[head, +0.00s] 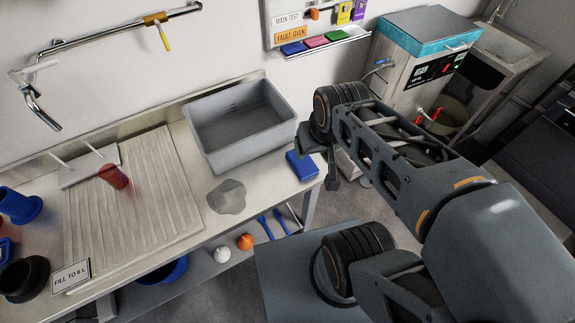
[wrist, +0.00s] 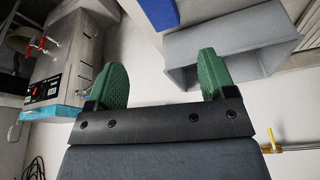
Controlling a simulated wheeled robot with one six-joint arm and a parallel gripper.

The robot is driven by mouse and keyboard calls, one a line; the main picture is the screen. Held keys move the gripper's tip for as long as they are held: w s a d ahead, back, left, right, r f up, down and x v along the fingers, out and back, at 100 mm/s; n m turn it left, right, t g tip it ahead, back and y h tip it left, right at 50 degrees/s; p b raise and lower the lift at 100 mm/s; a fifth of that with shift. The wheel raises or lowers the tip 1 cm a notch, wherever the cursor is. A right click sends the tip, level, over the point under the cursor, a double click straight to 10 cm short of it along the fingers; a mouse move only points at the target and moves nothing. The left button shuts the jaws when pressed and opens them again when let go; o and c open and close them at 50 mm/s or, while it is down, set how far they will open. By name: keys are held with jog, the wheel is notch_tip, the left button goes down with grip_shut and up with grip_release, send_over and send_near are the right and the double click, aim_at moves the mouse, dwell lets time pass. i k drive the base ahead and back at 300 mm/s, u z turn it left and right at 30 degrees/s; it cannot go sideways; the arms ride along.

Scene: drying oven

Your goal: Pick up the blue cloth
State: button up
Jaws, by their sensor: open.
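A folded blue cloth (head: 302,166) lies on the counter near its right end, beside the grey basin. In the wrist view a blue patch that appears to be this cloth (wrist: 158,12) shows at the top edge, cut off by the frame. My gripper (wrist: 161,78) has two green ribbed fingers standing wide apart with nothing between them. In the head view my gripper (head: 322,158) is beside the cloth on its right, partly hidden by my arm. I cannot tell its exact height above the cloth.
The grey basin (head: 240,138) stands behind the cloth and also shows in the wrist view (wrist: 235,45). A grey puddle-like patch (head: 226,197) lies left of the cloth. A ribbed drainboard (head: 130,215) holds a red cylinder (head: 114,176).

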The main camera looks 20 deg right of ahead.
aim_at(305, 168)
jog(key=z, duration=2.05)
jog(key=k, duration=0.7)
jog(key=u, duration=1.75)
